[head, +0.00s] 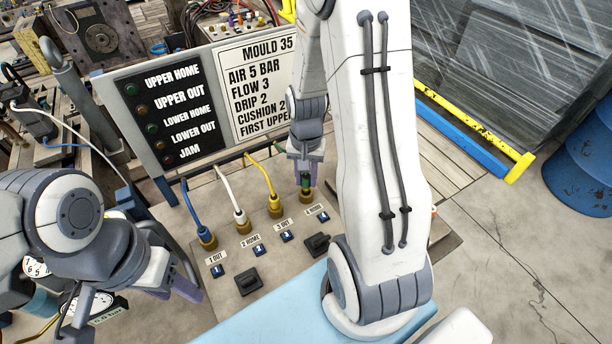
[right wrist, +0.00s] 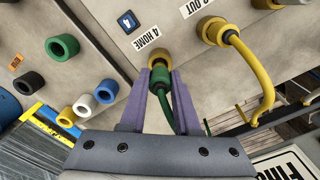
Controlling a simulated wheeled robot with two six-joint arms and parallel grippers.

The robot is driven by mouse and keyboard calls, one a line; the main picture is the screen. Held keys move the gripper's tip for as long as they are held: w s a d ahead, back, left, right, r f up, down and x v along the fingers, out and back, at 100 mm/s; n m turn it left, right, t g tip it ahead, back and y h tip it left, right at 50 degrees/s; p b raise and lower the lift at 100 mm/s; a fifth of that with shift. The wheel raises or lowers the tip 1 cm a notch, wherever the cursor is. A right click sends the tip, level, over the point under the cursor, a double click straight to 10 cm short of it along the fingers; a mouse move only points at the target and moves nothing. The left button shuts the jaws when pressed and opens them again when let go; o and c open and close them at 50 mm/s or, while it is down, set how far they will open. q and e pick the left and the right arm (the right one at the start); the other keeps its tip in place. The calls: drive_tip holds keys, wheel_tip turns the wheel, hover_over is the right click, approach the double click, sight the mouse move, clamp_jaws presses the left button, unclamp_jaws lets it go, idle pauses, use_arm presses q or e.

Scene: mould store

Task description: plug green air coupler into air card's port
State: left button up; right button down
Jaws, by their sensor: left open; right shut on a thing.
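My right gripper (head: 304,177) is shut on the green air coupler (head: 306,182), and its purple fingers also show in the right wrist view (right wrist: 160,82). The green coupler (right wrist: 160,76) points at the brass port marked 4 HOME (right wrist: 158,58) and meets or overlaps its mouth; I cannot tell how deep it sits. A green hose (right wrist: 166,112) trails from it between the fingers. The air card (head: 262,88) reads MOULD 35, AIR 5 BAR, FLOW 3, DRIP 2, CUSHION 2; its bottom line is partly hidden by my right arm. My left gripper (head: 172,287) is open and empty at the lower left.
Blue (head: 207,240), white (head: 241,216) and yellow (head: 275,208) hosed couplers sit in a row of ports on the bench panel. Two black blocks (head: 248,281) stand in front. Several coloured rings (right wrist: 85,104) show at the left in the right wrist view. A lamp board (head: 165,115) stands behind.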

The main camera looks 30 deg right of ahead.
sight(305, 175)
drive_tip(key=shift+f+b, duration=0.6)
drive_tip(key=shift+f, duration=0.5)
idle(1.4)
drive_tip(key=shift+c, duration=0.8)
unclamp_jaws()
drive_tip(key=shift+r, duration=0.1)
wheel_tip(305, 175, up, 8)
drive_tip(key=p, duration=0.7)
drive_tip(key=shift+f, duration=0.25)
drive_tip(key=shift+a, duration=0.1)
